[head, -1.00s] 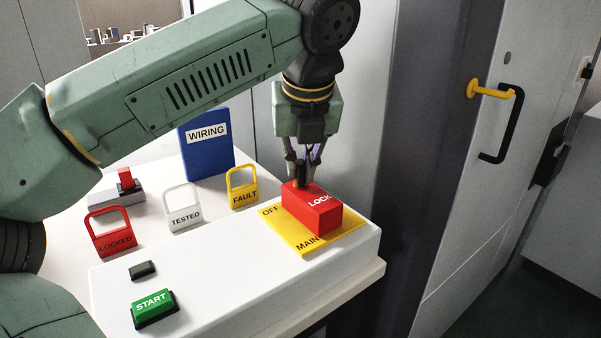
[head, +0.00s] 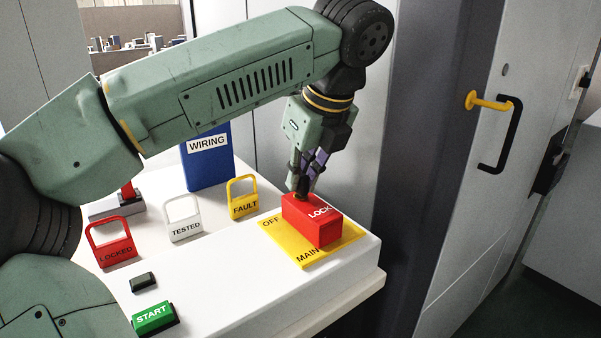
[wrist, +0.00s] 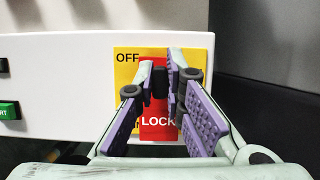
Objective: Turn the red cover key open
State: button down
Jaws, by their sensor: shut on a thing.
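The red cover (head: 312,222), marked LOCK, sits on the yellow plate (head: 283,246) with OFF and MAIN lettering, on the white console. A small dark key (head: 301,194) stands on top of the cover's far end. My gripper (head: 303,186) is over that end, leaning, with its fingers closed around the key. In the wrist view the dark key (wrist: 159,82) shows between the purple-padded fingers, in front of the red cover (wrist: 158,124). The fingers hide part of the key and cover, so its exact angle is hard to tell.
Red LOCKED (head: 114,250), white TESTED (head: 184,230) and yellow FAULT (head: 243,207) tags stand left of the cover. A blue WIRING binder (head: 208,165) is behind. A green START button (head: 153,316) is at front left. A dark cabinet column rises at right.

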jog(key=c, duration=1.7)
grip_release()
jog(key=shift+o, duration=0.2)
